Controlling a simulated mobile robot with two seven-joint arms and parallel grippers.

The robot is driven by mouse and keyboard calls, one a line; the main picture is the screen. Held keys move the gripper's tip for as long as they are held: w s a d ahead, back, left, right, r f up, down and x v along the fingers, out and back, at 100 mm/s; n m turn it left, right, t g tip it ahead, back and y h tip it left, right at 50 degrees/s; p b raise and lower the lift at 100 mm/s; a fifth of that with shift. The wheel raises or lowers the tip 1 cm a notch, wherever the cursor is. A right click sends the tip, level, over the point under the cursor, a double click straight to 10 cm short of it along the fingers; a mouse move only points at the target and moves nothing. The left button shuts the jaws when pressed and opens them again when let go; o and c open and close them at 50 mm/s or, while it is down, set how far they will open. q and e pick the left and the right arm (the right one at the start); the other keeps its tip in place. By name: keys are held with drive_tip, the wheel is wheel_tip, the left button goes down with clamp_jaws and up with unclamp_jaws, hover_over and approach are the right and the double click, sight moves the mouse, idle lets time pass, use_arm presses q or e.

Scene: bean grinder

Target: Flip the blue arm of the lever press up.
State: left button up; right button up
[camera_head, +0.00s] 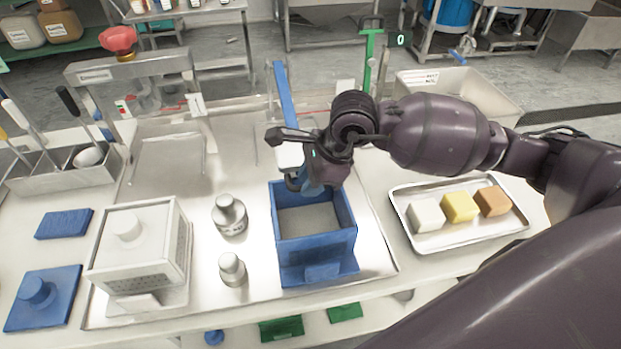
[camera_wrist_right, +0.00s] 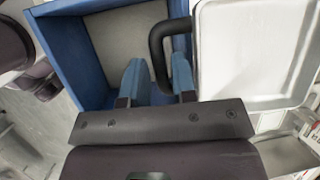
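The lever press's blue arm (camera_head: 285,92) shows in the head view as a long blue bar rising, tilted, behind a blue open box (camera_head: 315,258). A white part (camera_head: 289,154) is at the bar's lower end, partly hidden by my right wrist. My right gripper (camera_head: 312,185) points down at the box's back edge. In the right wrist view its blue fingers (camera_wrist_right: 158,75) are apart, with a dark looped handle (camera_wrist_right: 158,45) reaching between them. The handle is by a white panel (camera_wrist_right: 250,50) beside the blue box (camera_wrist_right: 75,55). A firm hold does not show. My left gripper is not in view.
A metal tray (camera_head: 404,210) with white, yellow and orange blocks is right of the box. Two grey weights (camera_head: 230,214) and a white perforated box (camera_head: 140,250) stand on the left. A green upright post (camera_head: 368,65) and a pale bin (camera_head: 490,100) are behind my right arm.

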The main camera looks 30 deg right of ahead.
clamp_jaws()
drive_tip(key=shift+r, duration=0.1)
drive_tip(key=shift+r, duration=0.25)
use_arm(q)
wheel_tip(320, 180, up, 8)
drive_tip(key=p, duration=0.7)
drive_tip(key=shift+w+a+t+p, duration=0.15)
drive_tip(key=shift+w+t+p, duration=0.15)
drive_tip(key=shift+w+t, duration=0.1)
use_arm(e)
drive_tip(key=w+d+r+g, duration=0.1)
drive_tip(key=w+r+g, duration=0.1)
drive_tip(key=r, duration=0.9)
drive_tip(key=w+r+m+g+y, duration=0.1)
drive_tip(key=w+r+g, duration=0.2)
drive_tip(key=r, duration=0.9)
drive_tip(key=shift+w+d+r, duration=0.25)
drive_tip(key=shift+d, duration=0.1)
